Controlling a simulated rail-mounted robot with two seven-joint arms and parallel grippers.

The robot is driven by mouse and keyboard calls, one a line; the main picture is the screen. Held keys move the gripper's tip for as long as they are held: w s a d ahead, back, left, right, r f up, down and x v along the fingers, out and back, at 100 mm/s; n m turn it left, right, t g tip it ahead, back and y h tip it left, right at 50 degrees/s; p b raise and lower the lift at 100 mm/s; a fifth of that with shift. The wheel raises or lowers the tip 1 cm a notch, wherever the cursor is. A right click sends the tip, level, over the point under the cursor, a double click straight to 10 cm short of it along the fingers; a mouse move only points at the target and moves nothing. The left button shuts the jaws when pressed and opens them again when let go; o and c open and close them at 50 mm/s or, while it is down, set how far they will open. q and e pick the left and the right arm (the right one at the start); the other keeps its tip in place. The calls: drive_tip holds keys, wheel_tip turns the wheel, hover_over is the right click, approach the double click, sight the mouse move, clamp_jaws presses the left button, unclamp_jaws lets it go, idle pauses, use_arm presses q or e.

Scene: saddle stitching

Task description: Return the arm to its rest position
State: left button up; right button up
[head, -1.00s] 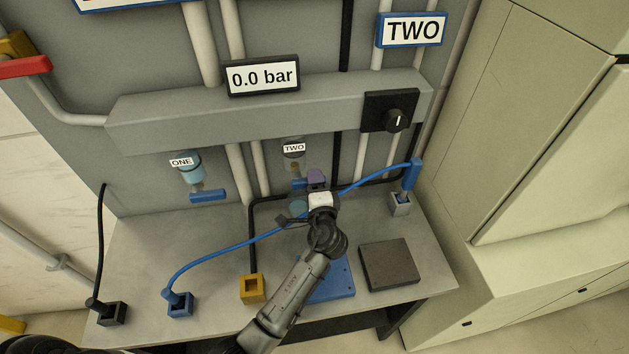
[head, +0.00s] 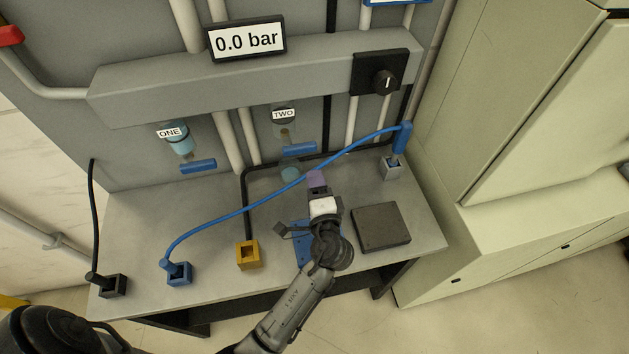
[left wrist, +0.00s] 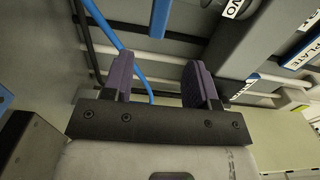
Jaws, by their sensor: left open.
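My left gripper (head: 315,180) is above the front middle of the grey bench (head: 215,215), over a blue plate (head: 301,246) that it partly covers. In the left wrist view its two purple-padded fingers (left wrist: 162,85) stand apart with nothing between them. The blue hose (head: 248,209) runs behind the gripper from the blue socket block (head: 179,274) to the blue plug (head: 402,138) in the grey block at the right. In the left wrist view the blue hose (left wrist: 140,78) passes beyond the fingers. My right gripper is not in view.
A yellow socket block (head: 248,255) and a black block with a black cable (head: 113,286) stand along the front. A dark square plate (head: 381,228) lies to the right. A gauge (head: 246,41) reads 0.0 bar. A pale cabinet (head: 530,130) bounds the right side.

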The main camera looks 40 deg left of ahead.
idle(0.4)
use_arm(q)
drive_tip(key=s+d+f+n+g+h, duration=0.45)
drive_tip(key=s+n+h, duration=0.3)
drive_tip(key=h, duration=0.45)
drive_tip(key=s+f+m+g+h, duration=0.1)
drive_tip(key=s+f, duration=0.2)
drive_tip(key=s, duration=0.4)
drive_tip(key=s+a+f+g, duration=0.1)
drive_tip(key=s+f, duration=0.2)
drive_tip(key=s, duration=0.4)
drive_tip(key=s+f+m+g+h, duration=0.1)
drive_tip(key=s+f+g, duration=0.1)
drive_tip(key=s+f, duration=0.3)
wheel_tip(320, 180, up, 29)
drive_tip(key=s+p, duration=0.1)
drive_tip(key=p, duration=2.6)
drive_tip(key=shift+s, duration=0.15)
